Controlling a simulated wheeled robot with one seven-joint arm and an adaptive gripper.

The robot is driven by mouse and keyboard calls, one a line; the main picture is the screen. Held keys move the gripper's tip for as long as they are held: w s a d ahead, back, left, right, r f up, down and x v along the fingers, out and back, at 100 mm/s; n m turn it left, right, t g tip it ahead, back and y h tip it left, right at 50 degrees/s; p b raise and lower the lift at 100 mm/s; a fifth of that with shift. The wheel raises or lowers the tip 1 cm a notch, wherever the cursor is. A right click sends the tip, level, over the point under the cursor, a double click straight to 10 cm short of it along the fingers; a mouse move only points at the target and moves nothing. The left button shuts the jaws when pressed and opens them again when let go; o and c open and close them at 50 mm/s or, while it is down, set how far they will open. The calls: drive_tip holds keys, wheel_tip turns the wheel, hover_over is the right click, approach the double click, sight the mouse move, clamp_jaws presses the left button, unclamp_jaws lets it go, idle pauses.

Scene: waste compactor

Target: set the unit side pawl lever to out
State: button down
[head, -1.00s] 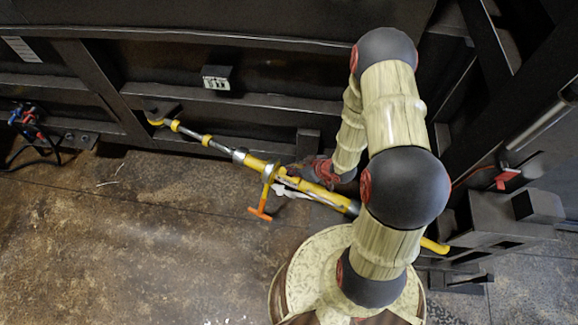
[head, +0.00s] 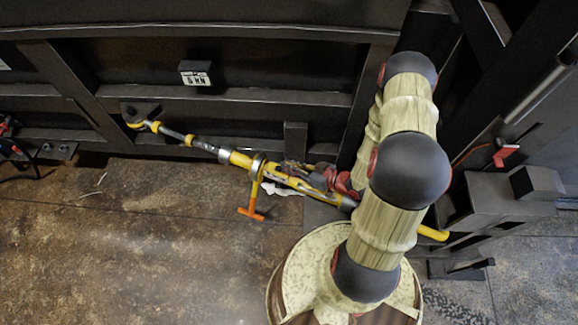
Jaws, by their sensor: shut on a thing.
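A long yellow and silver ratchet turnbuckle (head: 238,159) runs slantwise along the foot of the dark wall, from an upper-left wall bracket to the lower right behind my arm. A ring collar on its middle carries a yellow bar ending in an orange T-handle (head: 250,213). My gripper (head: 297,174), dark with red parts, lies along the turnbuckle just right of the collar. It is shut on a part of the turnbuckle there. The pawl lever is too small and covered to make out, so its setting cannot be told. A small white piece (head: 283,189) shows beneath the gripper.
A small labelled box (head: 196,74) sits on the wall above. A dark step-like block (head: 495,205) and a red lever (head: 507,153) stand at the right. Cables (head: 12,150) hang at the far left. The brown floor (head: 130,240) at lower left is clear.

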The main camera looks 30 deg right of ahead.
drive_tip(key=shift+f, duration=0.1)
drive_tip(key=c, duration=1.8)
unclamp_jaws()
drive_tip(key=shift+c, duration=0.2)
drive_tip(key=v, duration=1.2)
drive_tip(key=shift+d, duration=0.1)
